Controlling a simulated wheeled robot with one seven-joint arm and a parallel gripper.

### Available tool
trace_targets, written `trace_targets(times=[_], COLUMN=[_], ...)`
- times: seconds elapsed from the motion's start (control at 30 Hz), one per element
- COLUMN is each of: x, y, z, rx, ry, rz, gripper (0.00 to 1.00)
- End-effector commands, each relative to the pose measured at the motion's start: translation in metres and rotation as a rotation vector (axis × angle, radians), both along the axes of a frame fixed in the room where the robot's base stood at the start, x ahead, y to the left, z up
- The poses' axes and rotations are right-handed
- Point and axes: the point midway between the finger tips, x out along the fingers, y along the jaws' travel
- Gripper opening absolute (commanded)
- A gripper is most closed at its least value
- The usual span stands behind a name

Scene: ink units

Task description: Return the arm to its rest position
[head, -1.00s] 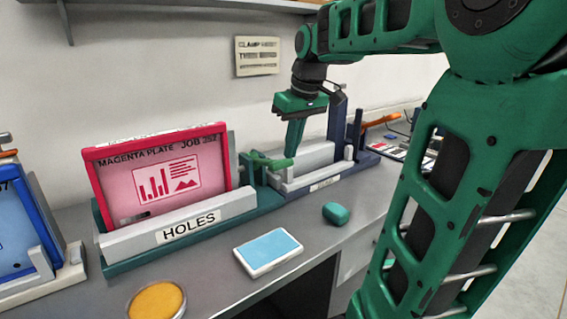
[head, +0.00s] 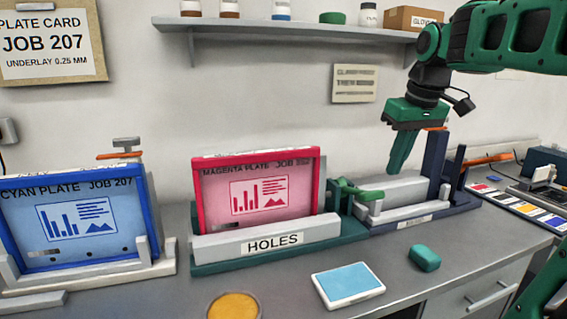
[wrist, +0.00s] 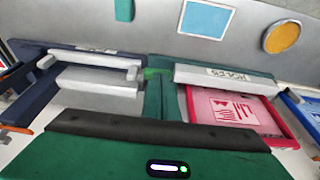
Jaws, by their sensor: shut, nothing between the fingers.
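My gripper (head: 396,170) points down above the grey block of the dark blue holder (head: 425,219), just right of the magenta plate. It is shut with nothing in it and looks clear of the block. In the wrist view only its green body (wrist: 150,160) shows clearly, along the bottom edge. The magenta plate (head: 290,170) stands upright in the green holder marked HOLES (head: 210,266); it also shows at right in the wrist view (wrist: 235,110). A green clamp (head: 355,190) sits at that holder's right end.
A cyan plate (head: 75,240) stands in a holder at left. A blue-topped pad (head: 348,284), a teal block (head: 424,257) and an orange disc (head: 233,307) lie along the bench front. A shelf (head: 290,28) with jars and a box runs above, near my arm.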

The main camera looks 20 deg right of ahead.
Motion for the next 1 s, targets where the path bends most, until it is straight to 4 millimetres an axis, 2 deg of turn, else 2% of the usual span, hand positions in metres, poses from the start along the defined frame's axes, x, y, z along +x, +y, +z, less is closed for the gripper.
trace_targets(times=[0.13,0.23,0.37,0.5,0.6,0.7,0.83,1.0], x=[-0.003,-0.017,-0.054,-0.106,-0.141,-0.168,-0.187,-0.191], y=[0.002,0.007,0.02,0.035,0.043,0.049,0.052,0.052], z=[-0.005,-0.026,-0.078,-0.14,-0.176,-0.201,-0.218,-0.221], rx=[0.007,0.029,0.073,0.104,0.108,0.105,0.1,0.098], ry=[0.006,0.029,0.088,0.169,0.22,0.255,0.279,0.284], rz=[-0.011,-0.056,-0.173,-0.317,-0.402,-0.462,-0.503,-0.512], gripper=[0.0,0.0,0.0,0.0,0.0,0.0,0.0,0.0])
